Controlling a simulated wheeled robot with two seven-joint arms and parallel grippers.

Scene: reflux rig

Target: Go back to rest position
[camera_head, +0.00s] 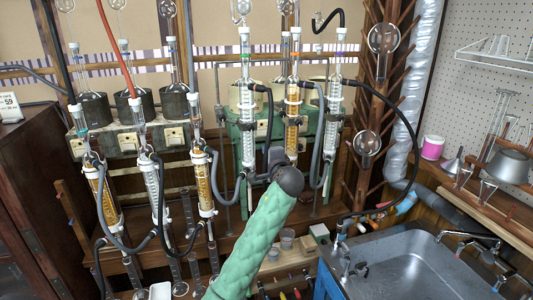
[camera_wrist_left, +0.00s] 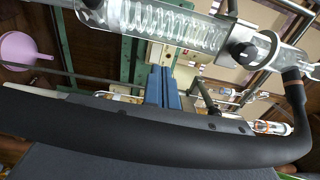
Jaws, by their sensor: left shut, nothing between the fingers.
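My left arm in its green sleeve rises from the bottom of the head view. Its dark wrist is in front of the reflux rig (camera_head: 248,130), and my left gripper (camera_head: 276,157) is small and partly hidden there. In the left wrist view the blue fingers of my left gripper (camera_wrist_left: 161,70) are together with nothing between them. A glass coil condenser (camera_wrist_left: 175,25) with a black clamp knob crosses the top of that view. A thick black hose (camera_wrist_left: 150,128) curves across the foreground, close to the camera. My right gripper is in neither view.
More condensers with amber liquid (camera_head: 103,200) and hoses stand at the left. A grey sink (camera_head: 410,270) is at the lower right. A wooden rack with round flasks (camera_head: 383,38) stands right of the rig. A pink funnel (camera_wrist_left: 22,50) shows in the left wrist view.

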